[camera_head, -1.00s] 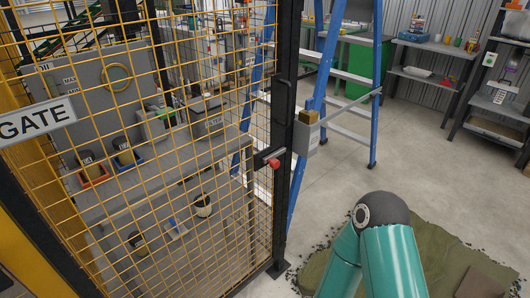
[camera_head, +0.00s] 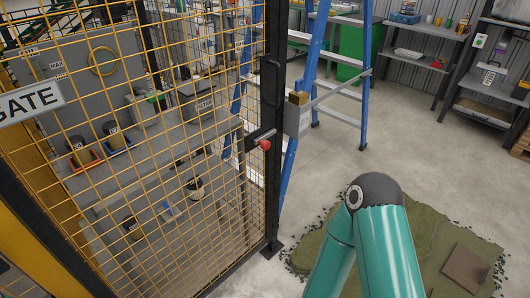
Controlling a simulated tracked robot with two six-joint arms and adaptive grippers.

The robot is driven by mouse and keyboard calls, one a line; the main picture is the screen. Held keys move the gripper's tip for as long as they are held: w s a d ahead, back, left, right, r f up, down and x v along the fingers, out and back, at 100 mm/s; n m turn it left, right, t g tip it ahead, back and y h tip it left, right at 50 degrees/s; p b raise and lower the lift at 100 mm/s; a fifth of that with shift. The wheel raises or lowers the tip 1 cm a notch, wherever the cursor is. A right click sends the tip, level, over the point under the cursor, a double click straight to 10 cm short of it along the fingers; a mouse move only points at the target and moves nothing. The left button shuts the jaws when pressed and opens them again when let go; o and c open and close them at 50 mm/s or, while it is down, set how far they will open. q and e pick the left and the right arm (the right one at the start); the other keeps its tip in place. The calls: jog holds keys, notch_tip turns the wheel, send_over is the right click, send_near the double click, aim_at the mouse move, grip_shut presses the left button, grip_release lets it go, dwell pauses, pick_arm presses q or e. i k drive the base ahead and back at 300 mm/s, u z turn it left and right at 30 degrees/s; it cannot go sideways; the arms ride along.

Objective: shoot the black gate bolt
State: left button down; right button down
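The black gate bolt (camera_head: 260,138) is mounted on the gate's dark upright post and carries a red knob (camera_head: 264,145). The gate (camera_head: 150,150) is a yellow mesh panel with a white GATE sign (camera_head: 30,102). Whether the bolt's end enters anything is too small to tell. A teal arm of mine with a dark joint shows at the lower right, well below the bolt. Neither gripper is in view.
A blue stepladder (camera_head: 366,85) stands behind the post. A green tarp (camera_head: 425,240) with a brown square piece lies on the floor around my arm, with dark crumbs along its edge. Shelves (camera_head: 425,57) line the back wall. A bench with buckets is behind the mesh. Concrete floor to the right is clear.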

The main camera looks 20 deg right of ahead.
aim_at(265, 145)
jog(key=k, duration=1.25)
jog(key=z, duration=0.5)
jog(key=i, duration=1.95)
jog(key=u, duration=0.7)
